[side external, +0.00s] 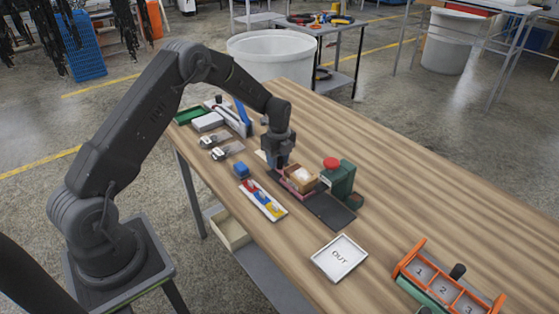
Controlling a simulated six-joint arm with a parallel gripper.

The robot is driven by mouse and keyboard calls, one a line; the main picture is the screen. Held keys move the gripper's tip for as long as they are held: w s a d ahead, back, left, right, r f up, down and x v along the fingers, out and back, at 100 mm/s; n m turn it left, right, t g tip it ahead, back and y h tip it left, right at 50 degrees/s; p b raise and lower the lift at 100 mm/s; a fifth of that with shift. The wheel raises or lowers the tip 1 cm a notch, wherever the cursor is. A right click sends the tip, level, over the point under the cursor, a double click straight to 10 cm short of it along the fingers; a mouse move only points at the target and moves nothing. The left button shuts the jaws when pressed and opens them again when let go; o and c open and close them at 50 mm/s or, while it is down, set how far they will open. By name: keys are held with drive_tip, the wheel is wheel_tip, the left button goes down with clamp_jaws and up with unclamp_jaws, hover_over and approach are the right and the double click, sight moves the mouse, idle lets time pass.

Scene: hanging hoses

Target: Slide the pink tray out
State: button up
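The pink tray (294,188) is small in the side external view and lies near the middle of the table, at the upper left end of a dark flat plate (329,211). A brown box-like piece (303,175) with something pale on top sits on or in it; I cannot tell which. A green device (343,181) with a red round top stands directly to its right. My gripper (281,166) points down at the tray's upper left end. I cannot tell whether it touches the tray. Its fingertips are too small and dark to show whether they are open or shut.
A white tray marked OUT (339,257) lies near the front edge. An orange numbered rack (447,283) stands at lower right.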

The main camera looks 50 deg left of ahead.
drive_tip(key=shift+o, duration=1)
drive_tip(key=shift+d, duration=0.1)
wheel_tip(320, 180, up, 14)
drive_tip(key=shift+w, duration=0.25)
drive_tip(key=shift+f, duration=0.1)
